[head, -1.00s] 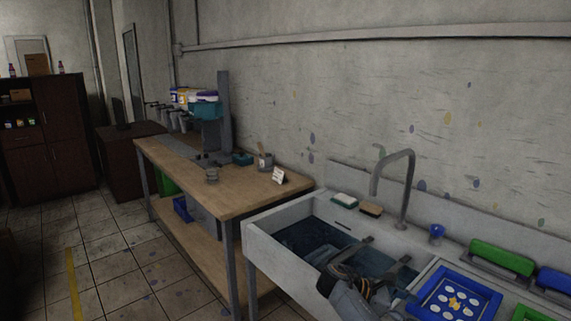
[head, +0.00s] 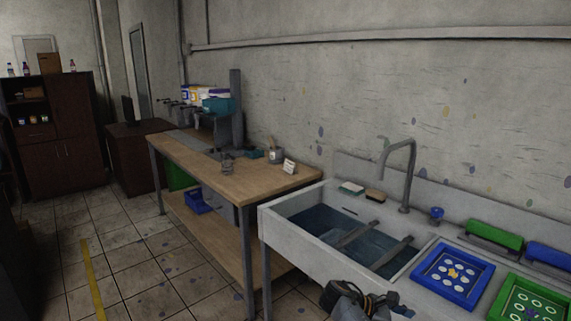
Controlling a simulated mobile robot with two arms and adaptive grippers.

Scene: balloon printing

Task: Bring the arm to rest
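My other arm is out of view.
The sink (head: 296,247) has two bars across its basin and a tall faucet (head: 410,175). A blue-framed screen (head: 428,282) and a green-framed one (head: 500,300) lie on the right. A wooden workbench (head: 235,185) stands left. Tiled floor (head: 130,270) is clear.

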